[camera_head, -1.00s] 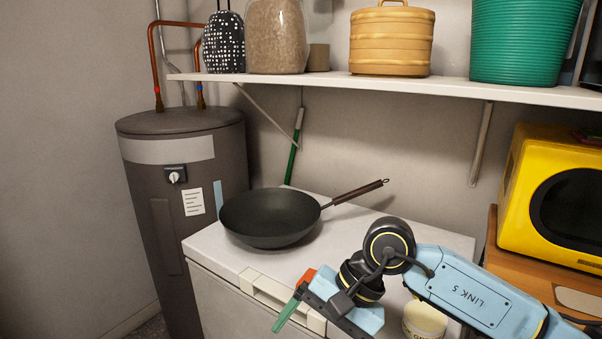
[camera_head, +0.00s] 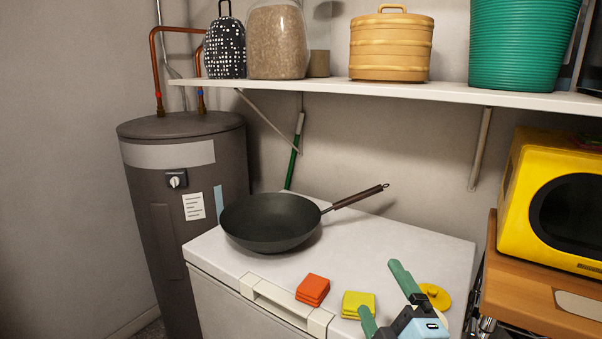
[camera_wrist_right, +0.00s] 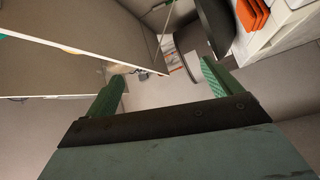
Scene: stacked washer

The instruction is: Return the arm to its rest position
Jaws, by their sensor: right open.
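My right gripper (camera_head: 384,298) is at the lower right of the head view, its two green fingers spread apart with nothing between them. It is in front of the white appliance top, near a yellow folded cloth (camera_head: 358,303) and a round yellow lid (camera_head: 435,296). In the right wrist view the open fingers (camera_wrist_right: 162,85) also show empty. The rest of the right arm is mostly out of the head view. My left gripper is not in view.
An orange folded cloth (camera_head: 313,289) and a black wok (camera_head: 270,222) lie on the white appliance (camera_head: 228,257). A shelf (camera_head: 400,90) with containers hangs above. A dark water heater (camera_head: 165,230) stands left; a yellow microwave (camera_head: 520,200) sits on a wooden surface at right.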

